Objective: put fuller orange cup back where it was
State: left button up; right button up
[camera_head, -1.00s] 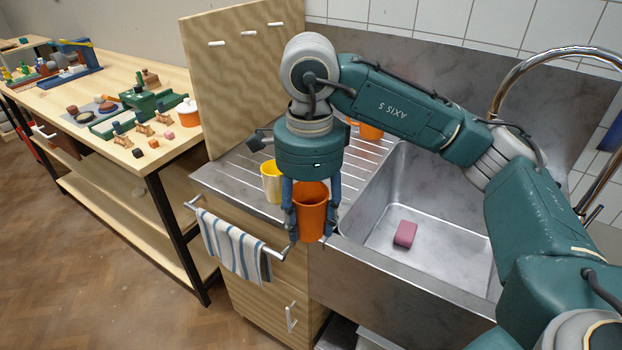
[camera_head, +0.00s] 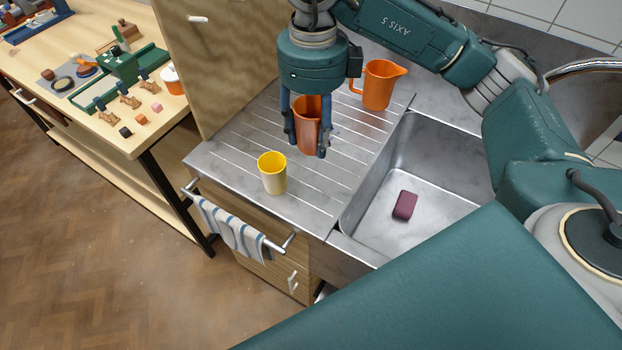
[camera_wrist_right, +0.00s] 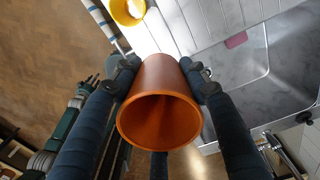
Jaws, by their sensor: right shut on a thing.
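My right gripper (camera_head: 308,145) is shut on an orange cup (camera_head: 308,120), over the ribbed draining board (camera_head: 230,140) in the head view. The cup looks upright; I cannot tell whether it touches the board. In the right wrist view the fingers (camera_wrist_right: 160,80) clasp the orange cup (camera_wrist_right: 158,90) from both sides, and its mouth faces the camera. Its inside looks plain orange and no contents are clear. A yellow cup (camera_head: 272,175) stands on the board nearer the front edge, apart from the gripper. My left gripper is not in view.
An orange jug (camera_head: 379,85) stands behind and right of the held cup. The sink (camera_head: 380,215) with a dark pink block (camera_head: 404,205) lies to the right. A striped towel (camera_head: 230,230) hangs on the front rail. The board's left part is clear.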

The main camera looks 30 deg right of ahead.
notch_tip(320, 180, down, 5)
jog(key=s, duration=0.2)
jog(key=p, duration=0.2)
send_over(312, 204)
notch_tip(312, 204, down, 9)
jog(key=shift+d+f, duration=0.1)
jog(key=shift+f, duration=0.6)
notch_tip(312, 204, down, 4)
jog(key=shift+r+p, duration=0.25)
jog(key=shift+p, duration=0.25)
jog(key=shift+w+f, duration=0.1)
jog(key=shift+f, duration=0.1)
